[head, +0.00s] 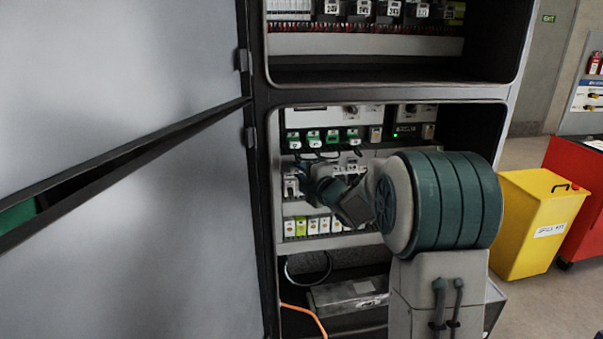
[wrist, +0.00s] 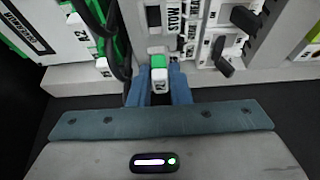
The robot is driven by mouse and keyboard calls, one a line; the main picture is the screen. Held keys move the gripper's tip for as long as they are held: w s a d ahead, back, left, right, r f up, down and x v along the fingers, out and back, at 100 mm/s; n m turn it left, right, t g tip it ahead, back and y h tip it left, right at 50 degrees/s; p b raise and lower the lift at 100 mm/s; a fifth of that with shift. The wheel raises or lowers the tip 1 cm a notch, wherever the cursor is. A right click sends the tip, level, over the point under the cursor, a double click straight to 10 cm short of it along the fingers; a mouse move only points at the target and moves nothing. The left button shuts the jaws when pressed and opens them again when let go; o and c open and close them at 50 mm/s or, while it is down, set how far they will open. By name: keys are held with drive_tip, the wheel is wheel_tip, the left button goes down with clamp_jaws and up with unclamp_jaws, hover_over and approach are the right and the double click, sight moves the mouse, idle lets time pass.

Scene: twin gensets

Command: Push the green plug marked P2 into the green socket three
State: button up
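My gripper (wrist: 160,92) has two blue fingers, one on each side of a small white plug with a green top (wrist: 159,75) in the wrist view. The fingers look closed on its sides. Its mark is small and looks like P2, but I cannot read it surely. In the head view my gripper (head: 331,190) is in front of the lower cabinet panel, largely hidden by my arm. A row of green-and-white sockets or plugs (head: 333,138) runs along the panel above it. Which one is socket three is not legible. Dark cables hang below that row.
Black cables (wrist: 112,40) and white labelled parts stand left of my gripper in the wrist view. Black levers (wrist: 224,66) stick out at right. The cabinet door (head: 120,180) stands open at left. A yellow bin (head: 538,225) stands on the floor at right.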

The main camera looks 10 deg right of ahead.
clamp_jaws()
drive_tip(key=shift+s, duration=0.3)
drive_tip(key=shift+s+b, duration=0.8)
drive_tip(key=shift+s, duration=0.1)
drive_tip(key=s+b, duration=0.2)
drive_tip(key=s, duration=0.2)
drive_tip(key=shift+s, duration=0.4)
